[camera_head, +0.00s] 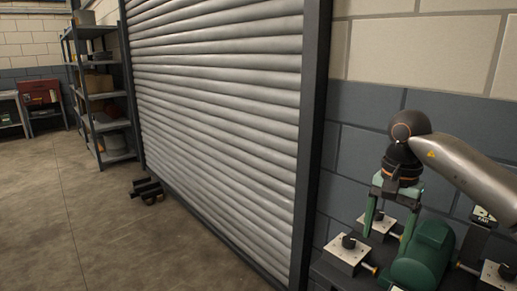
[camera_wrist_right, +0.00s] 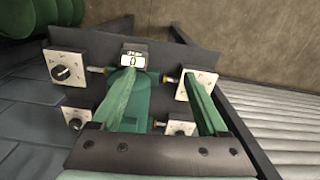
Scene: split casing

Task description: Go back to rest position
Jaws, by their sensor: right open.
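My right gripper (camera_head: 386,240) comes in from the right in the head view. Its two green fingers point down, spread apart, over a dark bench with a green casing (camera_head: 425,255). In the right wrist view the open fingers (camera_wrist_right: 158,76) have no held object visible between them. My left gripper is not in view.
Pale plates with black knobs (camera_head: 347,250) stand close around the fingers; more show in the wrist view (camera_wrist_right: 67,70). A small display (camera_wrist_right: 133,60) is behind. A roller shutter (camera_head: 220,110) and shelf (camera_head: 100,95) stand left. The floor (camera_head: 80,220) is mostly clear.

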